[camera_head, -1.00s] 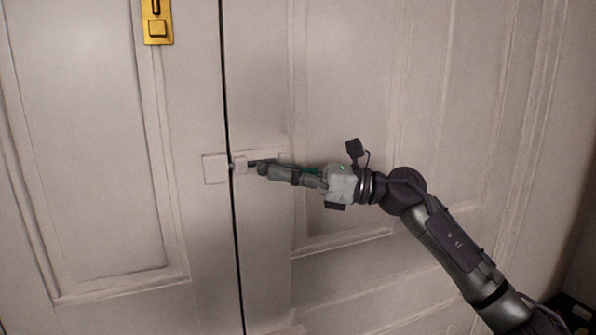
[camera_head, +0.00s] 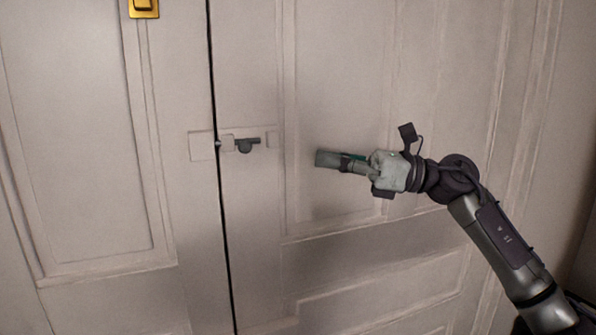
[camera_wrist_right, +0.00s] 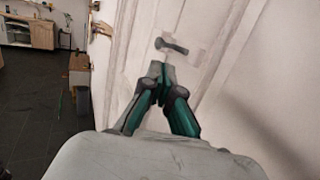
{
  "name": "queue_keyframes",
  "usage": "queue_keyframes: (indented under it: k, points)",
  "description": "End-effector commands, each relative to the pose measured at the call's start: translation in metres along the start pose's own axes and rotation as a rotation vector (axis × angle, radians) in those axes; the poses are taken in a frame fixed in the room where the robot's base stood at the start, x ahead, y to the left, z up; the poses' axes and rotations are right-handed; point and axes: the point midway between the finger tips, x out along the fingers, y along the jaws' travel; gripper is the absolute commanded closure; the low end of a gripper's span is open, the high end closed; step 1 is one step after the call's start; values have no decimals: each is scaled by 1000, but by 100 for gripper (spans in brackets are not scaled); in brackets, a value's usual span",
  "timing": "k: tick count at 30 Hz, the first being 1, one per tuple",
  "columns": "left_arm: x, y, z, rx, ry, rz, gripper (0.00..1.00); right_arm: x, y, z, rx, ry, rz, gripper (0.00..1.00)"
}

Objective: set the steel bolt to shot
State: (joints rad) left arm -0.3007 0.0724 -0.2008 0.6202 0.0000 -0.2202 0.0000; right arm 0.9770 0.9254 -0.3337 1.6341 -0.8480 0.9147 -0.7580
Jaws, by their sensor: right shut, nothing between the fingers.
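The steel bolt (camera_head: 246,144), with a dark rod and knob, sits on a pale plate on the right door leaf. The bolt also shows in the right wrist view (camera_wrist_right: 174,46), beyond my fingertips. My right gripper (camera_head: 318,158) is shut and empty, to the right of the bolt and apart from it. It also shows in the right wrist view (camera_wrist_right: 158,72). My left gripper is not in view.
A brass plate (camera_head: 143,8) is on the left door leaf, above the keep. The raised panels of the right leaf (camera_head: 335,100) lie behind my right gripper. In the right wrist view, a dark floor (camera_wrist_right: 45,110) and wooden cabinets (camera_wrist_right: 42,35) are at the left.

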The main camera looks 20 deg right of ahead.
Motion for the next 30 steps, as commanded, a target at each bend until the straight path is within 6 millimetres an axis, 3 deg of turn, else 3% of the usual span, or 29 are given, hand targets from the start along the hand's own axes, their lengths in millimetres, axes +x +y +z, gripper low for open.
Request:
queue_keyframes:
  k: [3,10,26,30]
  points:
    - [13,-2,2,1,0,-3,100,-20,0,-4,0,1,-1,100]
    - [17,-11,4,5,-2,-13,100,-37,0,-1,1,1,1,100]
    - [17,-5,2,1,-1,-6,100,-37,0,0,3,-1,1,100]
    - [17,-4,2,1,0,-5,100,-24,-1,-12,90,-69,-2,100]
